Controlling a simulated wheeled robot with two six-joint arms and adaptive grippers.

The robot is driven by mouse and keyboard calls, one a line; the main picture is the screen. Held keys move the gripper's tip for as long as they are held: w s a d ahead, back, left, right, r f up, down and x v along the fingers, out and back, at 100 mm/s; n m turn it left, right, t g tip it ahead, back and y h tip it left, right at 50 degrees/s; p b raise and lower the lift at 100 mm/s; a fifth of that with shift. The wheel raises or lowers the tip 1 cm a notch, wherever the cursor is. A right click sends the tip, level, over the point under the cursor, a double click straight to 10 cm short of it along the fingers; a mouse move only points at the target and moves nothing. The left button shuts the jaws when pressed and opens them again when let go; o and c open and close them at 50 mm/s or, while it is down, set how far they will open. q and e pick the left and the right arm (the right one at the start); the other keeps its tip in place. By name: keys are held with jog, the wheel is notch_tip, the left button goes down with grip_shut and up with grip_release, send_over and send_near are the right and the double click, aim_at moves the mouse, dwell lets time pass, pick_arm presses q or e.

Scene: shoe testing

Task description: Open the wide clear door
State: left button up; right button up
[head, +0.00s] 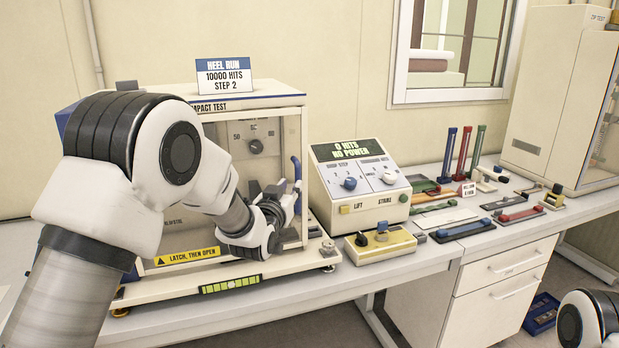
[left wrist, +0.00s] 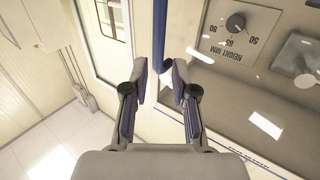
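The wide clear door (head: 283,150) is the front of the cream impact test cabinet (head: 268,273) and looks shut. Its upright blue handle (head: 296,168) is at the right edge. My left gripper (head: 292,192) is in front of the door, at the lower part of the handle. In the left wrist view, the left gripper (left wrist: 160,76) is open, with its two fingers apart. The blue handle (left wrist: 159,32) ends near the gap between the fingertips; I cannot tell whether they touch it. My left arm hides much of the door. My right gripper is out of view.
A yellow "latch, then open" label (head: 187,256) is on the cabinet's lower front. A control box (head: 358,185) reading "0 hits, no power" stands close on the right, with a small yellow block (head: 380,243) before it. Coloured strips and tools lie farther right.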

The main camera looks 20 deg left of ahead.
aim_at(296, 180)
pick_arm(q)
jog(key=w+p, duration=0.1)
jog(key=w, duration=0.2)
jog(key=w+p, duration=0.1)
jog(key=w, duration=0.3)
jog(key=shift+d+f, duration=0.15)
jog(key=shift+s, duration=0.15)
grip_shut()
jog(key=shift+f, duration=0.1)
